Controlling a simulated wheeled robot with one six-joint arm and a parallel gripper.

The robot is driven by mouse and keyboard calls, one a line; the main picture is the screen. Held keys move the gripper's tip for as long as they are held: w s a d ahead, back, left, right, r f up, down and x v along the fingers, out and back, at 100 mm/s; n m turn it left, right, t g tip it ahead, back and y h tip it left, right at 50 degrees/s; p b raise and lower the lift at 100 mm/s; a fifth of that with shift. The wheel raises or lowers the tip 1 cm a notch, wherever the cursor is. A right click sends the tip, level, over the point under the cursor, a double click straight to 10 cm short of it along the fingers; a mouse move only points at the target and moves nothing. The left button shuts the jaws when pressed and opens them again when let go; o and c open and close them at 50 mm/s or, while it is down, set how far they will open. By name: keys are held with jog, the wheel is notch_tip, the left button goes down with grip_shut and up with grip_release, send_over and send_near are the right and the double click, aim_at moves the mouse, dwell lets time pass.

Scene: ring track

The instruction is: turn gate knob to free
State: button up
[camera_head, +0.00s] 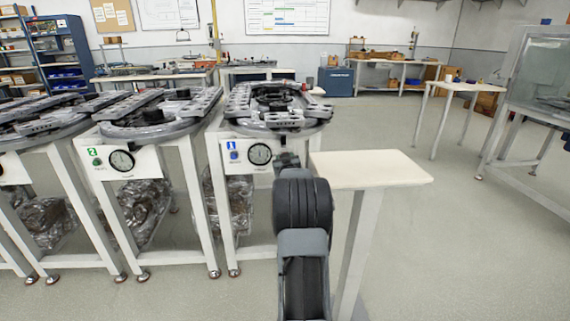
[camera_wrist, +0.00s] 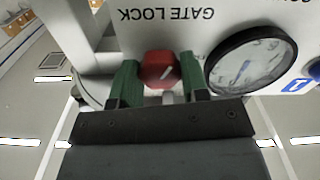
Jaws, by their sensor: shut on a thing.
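The gate knob (camera_wrist: 160,68) is red with a white pointer line. It sits under the upside-down words GATE LOCK on a white panel (camera_wrist: 125,38) in the wrist view. The pointer line is tilted. My gripper (camera_wrist: 161,82) has its two green fingers on either side of the knob, shut on it. In the head view my arm reaches the front of station 1, whose panel (camera_head: 236,168) carries a blue label and a round gauge (camera_head: 260,154). The arm hides the knob there. The gauge also shows right of the knob in the wrist view (camera_wrist: 250,62).
A small cream-topped table (camera_head: 370,168) stands close to the right of my arm. Station 2 (camera_head: 125,165) and another station stand to the left, with wrapped bundles beneath. Open floor lies to the right, before a glass-sided cabinet (camera_head: 540,75).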

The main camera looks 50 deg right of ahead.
jog(key=m+b, duration=0.1)
jog(key=m, duration=1)
jog(key=shift+w+r+m, duration=0.1)
jog(key=shift+m, duration=0.3)
dwell(0.4)
jog(key=o, duration=0.9)
jog(key=p+v, duration=0.1)
jog(key=v, duration=1.2)
jog(key=shift+s+a+p, duration=0.25)
jog(key=shift+s+p, duration=0.05)
jog(key=shift+p, duration=0.1)
